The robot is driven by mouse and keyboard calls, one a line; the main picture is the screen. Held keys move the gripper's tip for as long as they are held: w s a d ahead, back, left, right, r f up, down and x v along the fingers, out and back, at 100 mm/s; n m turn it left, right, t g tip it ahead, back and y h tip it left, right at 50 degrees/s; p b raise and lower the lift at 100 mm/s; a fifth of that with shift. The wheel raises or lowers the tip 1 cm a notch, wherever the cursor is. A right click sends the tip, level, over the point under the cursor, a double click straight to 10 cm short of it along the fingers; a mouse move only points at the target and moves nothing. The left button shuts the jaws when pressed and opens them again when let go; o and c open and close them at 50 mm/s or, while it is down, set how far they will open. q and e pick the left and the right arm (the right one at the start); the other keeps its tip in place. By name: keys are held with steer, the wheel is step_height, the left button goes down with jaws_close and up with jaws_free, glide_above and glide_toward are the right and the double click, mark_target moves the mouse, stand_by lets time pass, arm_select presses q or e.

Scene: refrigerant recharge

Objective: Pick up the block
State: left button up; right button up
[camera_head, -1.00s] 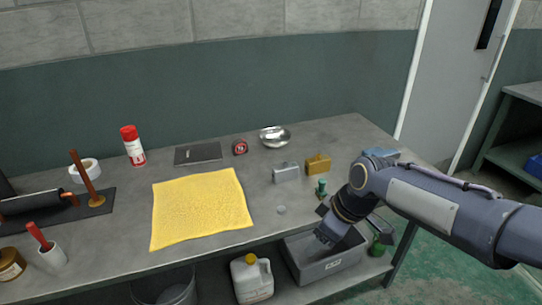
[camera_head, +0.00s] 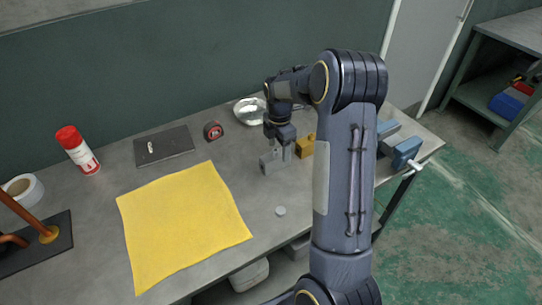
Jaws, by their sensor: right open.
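A grey metal block (camera_head: 269,164) stands on the workbench, right of the yellow cloth. A brass-coloured block (camera_head: 305,147) stands just to its right, partly hidden by my arm. My right gripper (camera_head: 277,151) points down over the grey block, its fingers open at the block's top. The fingers overlap the block in the picture, so I cannot tell whether they touch it. My left gripper is not in view.
The yellow cloth (camera_head: 182,222) covers the middle of the bench. A dark notebook (camera_head: 165,148), a tape measure (camera_head: 213,131) and a metal bowl (camera_head: 250,110) lie behind. A small disc (camera_head: 280,211) lies in front. A blue vise (camera_head: 405,151) is at the right edge.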

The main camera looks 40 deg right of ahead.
mark_target(275, 159)
steer(key=shift+a+f, duration=0.1)
steer(key=shift+f, duration=0.8)
steer(key=f+p, duration=0.1)
steer(key=f, duration=0.1)
steer(key=w+f+p, duration=0.1)
steer(key=f, duration=0.1)
steer(key=shift+a+f, duration=0.1)
steer(key=shift+f, duration=0.45)
steer(key=shift+w+r, duration=0.1)
jaws_close()
